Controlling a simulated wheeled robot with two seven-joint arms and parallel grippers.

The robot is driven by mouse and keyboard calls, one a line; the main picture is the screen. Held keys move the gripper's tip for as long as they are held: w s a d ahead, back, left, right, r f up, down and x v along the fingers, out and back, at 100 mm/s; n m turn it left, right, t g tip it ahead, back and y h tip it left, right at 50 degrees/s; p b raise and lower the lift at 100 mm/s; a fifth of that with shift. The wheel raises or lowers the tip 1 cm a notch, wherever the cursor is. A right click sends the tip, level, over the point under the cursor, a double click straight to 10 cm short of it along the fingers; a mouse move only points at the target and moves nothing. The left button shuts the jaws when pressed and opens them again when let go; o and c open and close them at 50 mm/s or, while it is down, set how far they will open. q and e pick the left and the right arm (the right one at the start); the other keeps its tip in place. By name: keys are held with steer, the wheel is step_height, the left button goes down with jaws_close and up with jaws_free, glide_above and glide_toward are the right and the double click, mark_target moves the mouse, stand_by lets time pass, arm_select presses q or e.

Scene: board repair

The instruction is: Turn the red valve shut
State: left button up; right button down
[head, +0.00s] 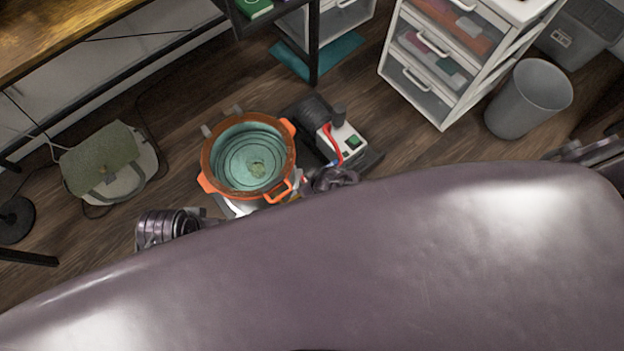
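I cannot make out a red valve for certain. A small curved red part (331,143) shows on a white device with a green switch (353,141), right of the orange pot; I cannot tell whether it is a valve. A ribbed dark metallic part (165,228) at the lower left looks like part of my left arm. No gripper fingers show clearly there. Grey metallic parts (590,152) at the right edge may belong to my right arm, but they are cut off. The lower part of the view is blocked, so what lies behind is hidden.
A green bag (100,160) lies at left. A white drawer unit (447,115) and a grey bin (530,98) stand at right. Floor (400,140) is bare between device and drawers.

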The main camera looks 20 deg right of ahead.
stand_by(0.4)
steer(key=c, duration=1.4)
jaws_free()
steer(key=shift+o, duration=0.2)
